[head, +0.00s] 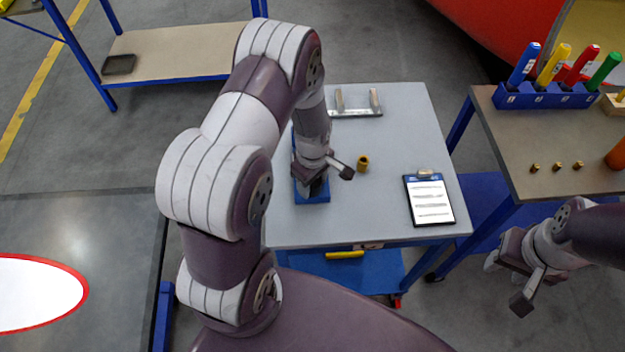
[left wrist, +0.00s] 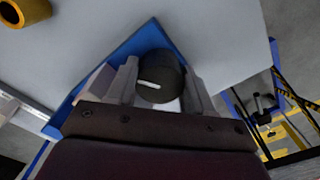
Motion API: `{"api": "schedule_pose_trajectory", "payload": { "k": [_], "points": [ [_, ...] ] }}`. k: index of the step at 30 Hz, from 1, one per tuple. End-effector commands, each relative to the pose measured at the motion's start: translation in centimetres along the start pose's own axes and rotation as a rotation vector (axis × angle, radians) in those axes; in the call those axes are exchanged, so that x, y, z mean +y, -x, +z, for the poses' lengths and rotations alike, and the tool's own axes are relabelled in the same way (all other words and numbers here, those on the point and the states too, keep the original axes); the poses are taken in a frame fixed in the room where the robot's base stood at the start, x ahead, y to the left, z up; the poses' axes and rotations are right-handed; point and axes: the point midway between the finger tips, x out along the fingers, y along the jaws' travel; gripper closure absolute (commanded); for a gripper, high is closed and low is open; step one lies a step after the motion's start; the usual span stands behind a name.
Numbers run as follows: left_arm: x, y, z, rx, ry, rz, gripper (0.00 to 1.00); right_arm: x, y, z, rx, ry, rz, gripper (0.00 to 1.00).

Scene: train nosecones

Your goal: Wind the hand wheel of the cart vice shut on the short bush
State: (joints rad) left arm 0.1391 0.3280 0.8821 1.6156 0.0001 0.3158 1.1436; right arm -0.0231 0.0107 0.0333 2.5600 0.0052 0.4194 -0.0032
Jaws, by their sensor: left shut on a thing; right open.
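A blue base (head: 312,192) sits on the grey cart top (head: 400,130), largely hidden by my left arm; I take it for the cart vice. In the left wrist view, a round black knob with a white mark (left wrist: 158,75), seemingly the hand wheel, is between the fingers of my left gripper (left wrist: 160,88). My left gripper (head: 328,178) is shut on it. A brass bush (head: 362,163) stands on the cart top just right of the gripper, apart from it; its hollow end shows in the left wrist view (left wrist: 25,12). The vice jaws are hidden. My right gripper (head: 507,278) is open and empty.
A metal fixture with two uprights (head: 357,109) lies at the cart's back. A clipboard (head: 430,200) lies at its right. The right bench (head: 530,185) holds small brass pieces (head: 557,167) and a blue rack (head: 545,97) with coloured handles. Another bench (head: 180,55) stands back left.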

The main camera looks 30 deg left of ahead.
Motion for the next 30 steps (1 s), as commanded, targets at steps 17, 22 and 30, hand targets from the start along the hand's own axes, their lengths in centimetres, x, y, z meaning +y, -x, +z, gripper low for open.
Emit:
{"api": "schedule_pose_trajectory", "payload": {
  "k": [17,22,30],
  "points": [
    [-0.03,0.09,-0.02,0.000,-0.359,0.000,0.79,0.00,0.45,-0.05,0.000,0.000,0.000,0.57],
    [-0.01,0.09,-0.04,0.001,-0.521,0.001,0.79,0.00,0.60,-0.07,0.000,0.000,0.000,0.57],
    [-0.05,0.08,-0.05,0.000,-0.778,0.000,0.79,0.00,0.80,-0.10,0.000,0.000,0.000,0.57]
  ]
}}
